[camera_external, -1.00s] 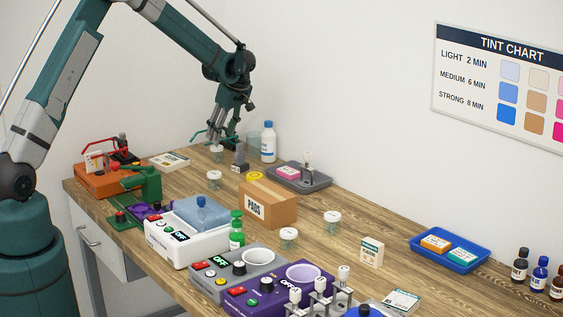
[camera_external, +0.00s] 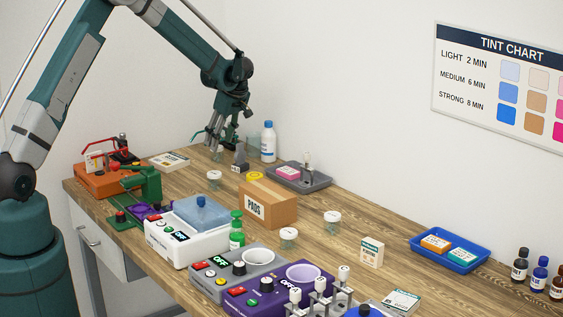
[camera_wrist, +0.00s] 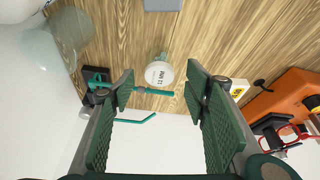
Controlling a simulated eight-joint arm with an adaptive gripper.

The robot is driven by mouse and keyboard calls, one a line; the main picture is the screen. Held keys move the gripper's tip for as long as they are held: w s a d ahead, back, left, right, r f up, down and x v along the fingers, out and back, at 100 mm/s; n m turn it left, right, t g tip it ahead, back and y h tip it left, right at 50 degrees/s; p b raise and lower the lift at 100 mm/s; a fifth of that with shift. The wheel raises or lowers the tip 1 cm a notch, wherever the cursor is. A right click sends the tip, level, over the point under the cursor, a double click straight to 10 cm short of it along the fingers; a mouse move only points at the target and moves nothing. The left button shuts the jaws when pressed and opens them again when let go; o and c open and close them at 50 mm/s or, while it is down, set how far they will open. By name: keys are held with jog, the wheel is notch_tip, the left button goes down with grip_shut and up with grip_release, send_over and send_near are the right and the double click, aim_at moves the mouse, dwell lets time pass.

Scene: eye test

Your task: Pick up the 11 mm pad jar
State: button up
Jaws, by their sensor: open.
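The jar with the white lid (camera_wrist: 159,74) shows in the wrist view. Its lid lettering looks like "PAD 11", with the rest too small to read. It stands upright on the table between and beyond my open fingers. My gripper (camera_wrist: 160,88) has green ribbed pads, one on each side, with nothing between them. Whether the fingers touch the jar, I cannot tell.
A clear beaker (camera_wrist: 70,32) and a stand with teal rods (camera_wrist: 98,86) are close by in the wrist view. A grey block (camera_external: 240,158) and a white-blue bottle (camera_external: 268,142) stand right of my gripper. An orange device (camera_external: 100,182) is left.

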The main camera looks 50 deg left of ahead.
aim_at(217, 154)
jog(key=shift+x, duration=2.6)
jog(key=c, duration=1)
